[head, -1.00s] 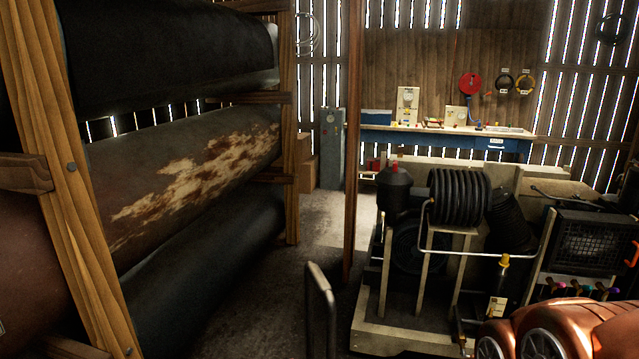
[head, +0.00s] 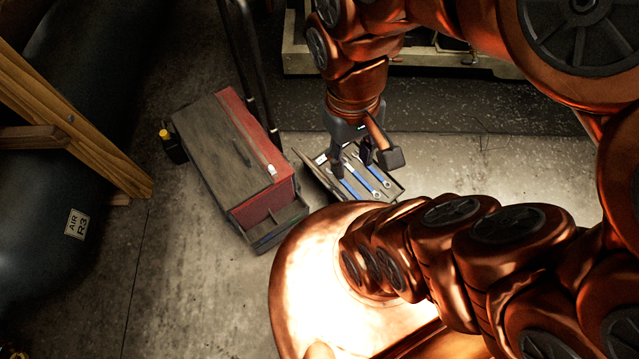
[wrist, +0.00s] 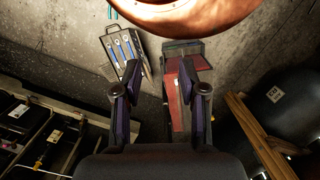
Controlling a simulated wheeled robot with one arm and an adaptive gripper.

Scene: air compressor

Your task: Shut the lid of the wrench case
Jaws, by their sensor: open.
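The wrench case (head: 398,188) lies open on the floor, with several blue-handled wrenches (head: 363,181) inside. A dark panel (head: 316,178) along its left side looks like the raised lid, but my gripper partly hides the case. My gripper (head: 352,164) is open and empty, pointing down above the case in the head view. I cannot tell its exact height or whether it touches. In the wrist view the case (wrist: 147,66) is at upper left, beyond my left-hand finger; the open fingers (wrist: 160,68) have nothing between them.
A red and black toolbox (head: 230,150) with an open lower drawer (head: 268,226) stands just left of the case. A dark tube frame (head: 262,80) is behind it. A wooden rack (head: 75,110) with a dark tank (head: 50,230) is at far left. Floor in front of the toolbox is clear.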

